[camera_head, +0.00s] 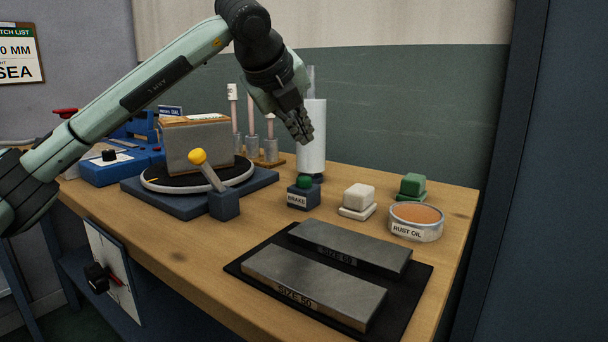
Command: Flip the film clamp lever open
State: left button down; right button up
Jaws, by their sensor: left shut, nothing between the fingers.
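A lever with a yellow knob (198,156) leans up and to the left from a small dark blue block (224,203) at the front right of a round turntable (165,185). I see no label on it, so I cannot tell for sure that it is the film clamp lever. My left gripper (302,137) is shut and empty, pointing down in front of a white upright roll (313,160), right of and above the lever. It is apart from the lever; whether it touches the roll I cannot tell. My right gripper is not in view.
A grey block (197,146) stands on the turntable. A box marked BRAKE with a green button (304,181) sits below my gripper. Two steel bars (313,286) lie on a black mat. A rust oil tin (416,221) is at the right, blue equipment (110,170) at the left.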

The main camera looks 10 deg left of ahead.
aim_at(198, 157)
jog(key=k+l, duration=0.15)
jog(key=k, duration=0.35)
jog(key=k+l, duration=0.15)
jog(key=k, duration=0.35)
jog(key=k+l, duration=0.15)
jog(key=k, duration=0.3)
